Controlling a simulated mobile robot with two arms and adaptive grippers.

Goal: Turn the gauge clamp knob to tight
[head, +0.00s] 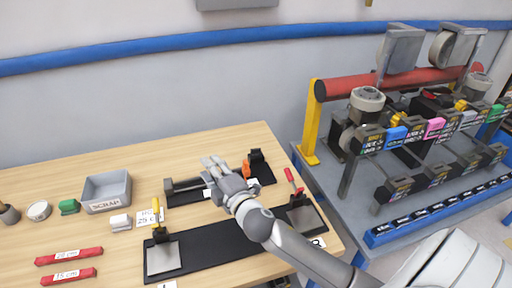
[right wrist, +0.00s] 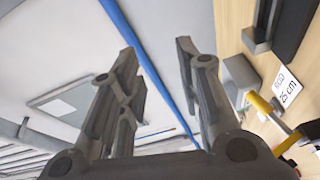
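A long dark gauge fixture (head: 268,177) lies near the table's back edge in the head view. It has a dark grey bar (head: 184,185) at its left end and a black upright block (head: 256,158) at its right. A small orange part (head: 246,169) sits by that block; I cannot tell whether it is the clamp knob or how it is turned. My right gripper (head: 211,163) is over the fixture's middle and hides part of it. Its fingers are apart and empty in the right wrist view (right wrist: 157,46). My left gripper is out of view.
A black mat (head: 215,248) carries a yellow-handled clamp (head: 156,218) and a red-handled clamp (head: 293,185) in front of the fixture. A grey scrap bin (head: 106,191), red bars (head: 69,256) and small parts are left. A rack bench (head: 345,215) stands right.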

